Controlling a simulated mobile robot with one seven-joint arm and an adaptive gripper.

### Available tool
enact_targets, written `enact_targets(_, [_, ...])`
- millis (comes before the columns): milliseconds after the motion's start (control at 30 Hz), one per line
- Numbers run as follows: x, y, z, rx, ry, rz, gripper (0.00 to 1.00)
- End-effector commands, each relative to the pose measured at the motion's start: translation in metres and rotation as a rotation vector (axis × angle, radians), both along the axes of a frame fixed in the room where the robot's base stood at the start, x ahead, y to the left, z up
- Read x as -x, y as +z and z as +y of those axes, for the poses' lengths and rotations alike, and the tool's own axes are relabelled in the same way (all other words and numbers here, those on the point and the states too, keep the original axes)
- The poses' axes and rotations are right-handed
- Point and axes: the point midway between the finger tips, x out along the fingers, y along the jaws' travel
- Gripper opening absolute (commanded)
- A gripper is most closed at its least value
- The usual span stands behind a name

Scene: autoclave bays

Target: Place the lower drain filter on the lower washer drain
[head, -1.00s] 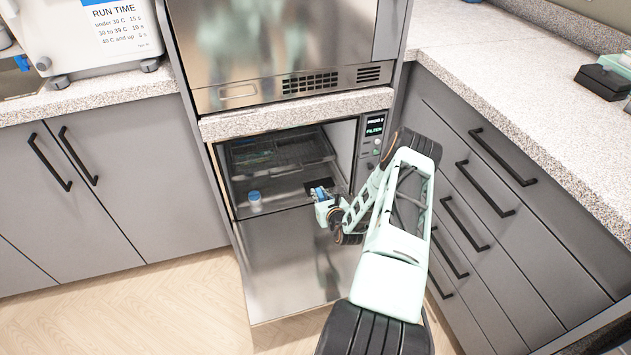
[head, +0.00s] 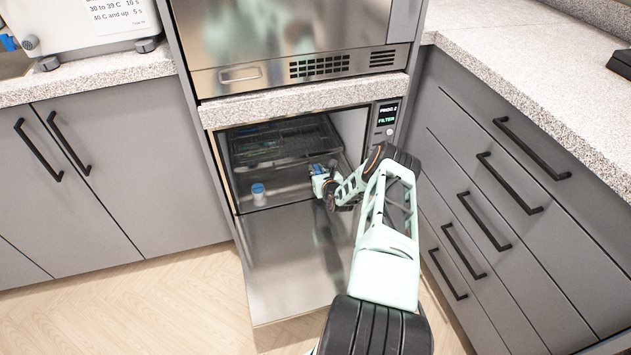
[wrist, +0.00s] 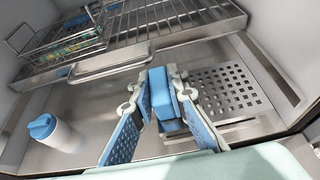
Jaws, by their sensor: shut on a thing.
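My gripper (wrist: 165,100) is inside the open lower washer, low over the chamber floor, in the wrist view. Its blue pads are closed around a small blue block, seemingly the grip of the lower drain filter. The filter's perforated metal plate (wrist: 228,88) shows just right of the fingers. A rectangular frame with a darker inside (wrist: 238,130), perhaps the lower washer drain, shows at the plate's near edge. I cannot tell whether the plate touches the floor. In the head view my gripper (head: 318,180) reaches into the right part of the chamber and hides the filter and drain.
A white bottle with a blue cap (head: 258,194) stands on the floor at left. A wire rack (wrist: 165,30) with a small basket (wrist: 70,42) is behind. The washer door (head: 300,255) is folded down; a side wall (head: 355,130) is close at right.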

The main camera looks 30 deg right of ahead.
Motion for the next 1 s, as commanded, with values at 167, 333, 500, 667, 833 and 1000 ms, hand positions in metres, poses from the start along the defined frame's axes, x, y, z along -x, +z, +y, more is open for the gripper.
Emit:
enact_targets(167, [-0.018,-0.023,-0.006,0.003,-0.001,-0.005,0.00])
enact_targets(333, [-0.023,-0.027,-0.008,0.002,0.000,-0.004,0.00])
enact_targets(500, [-0.027,-0.043,-0.010,0.000,-0.001,-0.001,0.00])
enact_targets(667, [-0.027,-0.063,-0.010,0.001,-0.001,-0.003,0.00])
enact_targets(833, [-0.027,-0.061,-0.011,0.002,-0.001,-0.004,0.00])
enact_targets(1000, [-0.027,-0.064,-0.011,0.002,-0.001,-0.003,0.00])
